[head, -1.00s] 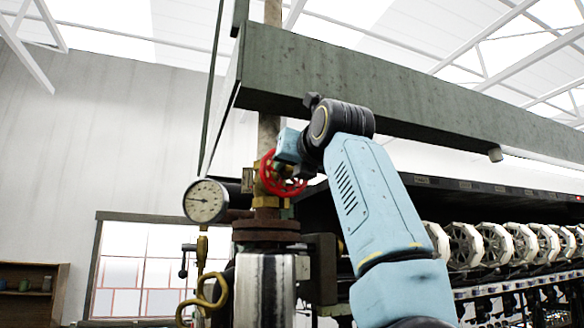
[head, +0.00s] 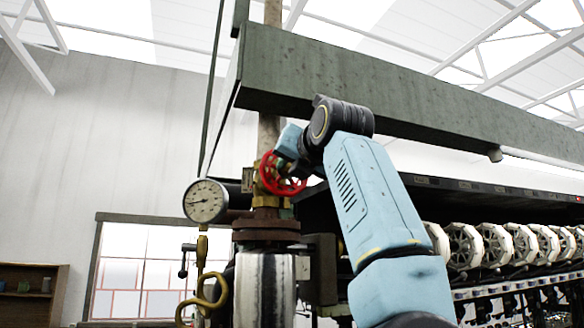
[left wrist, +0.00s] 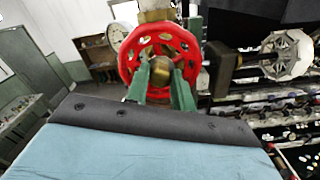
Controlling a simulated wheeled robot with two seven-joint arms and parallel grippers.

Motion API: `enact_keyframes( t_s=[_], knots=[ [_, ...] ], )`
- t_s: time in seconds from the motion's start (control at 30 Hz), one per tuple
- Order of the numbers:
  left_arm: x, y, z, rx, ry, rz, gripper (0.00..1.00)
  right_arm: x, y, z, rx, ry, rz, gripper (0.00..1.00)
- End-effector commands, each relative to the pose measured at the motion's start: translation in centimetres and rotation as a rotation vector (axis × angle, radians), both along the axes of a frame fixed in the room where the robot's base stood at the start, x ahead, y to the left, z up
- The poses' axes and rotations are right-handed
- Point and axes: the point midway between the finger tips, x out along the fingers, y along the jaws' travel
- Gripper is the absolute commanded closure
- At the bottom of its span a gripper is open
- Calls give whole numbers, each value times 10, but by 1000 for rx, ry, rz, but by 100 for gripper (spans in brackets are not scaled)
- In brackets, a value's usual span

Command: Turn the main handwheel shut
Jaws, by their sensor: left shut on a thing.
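The red main handwheel (head: 270,181) sits on a brass valve body (head: 266,201) on the vertical pipe, left of centre in the head view. In the left wrist view the handwheel (left wrist: 127,62) faces me, with a brass hub at its middle. My left gripper (left wrist: 161,74) has its two green fingers at the wheel's middle, one on each side of the hub, and is shut on the handwheel. In the head view my left wrist hides the wheel's upper right part and the fingertips are hard to see. My right gripper is not in view.
A round pressure gauge (head: 205,202) stands just left of the valve. A heavy green beam (head: 400,100) runs above my arm. A row of white reels (head: 465,246) fills the right side.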

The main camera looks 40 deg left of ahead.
Motion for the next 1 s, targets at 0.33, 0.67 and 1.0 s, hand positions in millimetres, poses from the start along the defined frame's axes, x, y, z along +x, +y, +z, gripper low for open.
enact_keyframes(
  t_s=[0.33, 0.67, 1.0],
  knots=[
    [0, 0, -1, -4, 2, 1, 60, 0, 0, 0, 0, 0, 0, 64],
    [-9, -19, -2, -2, -1, -2, 60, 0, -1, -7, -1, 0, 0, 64],
    [-30, -58, -2, -1, -2, 1, 60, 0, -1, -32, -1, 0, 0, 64]
  ],
)
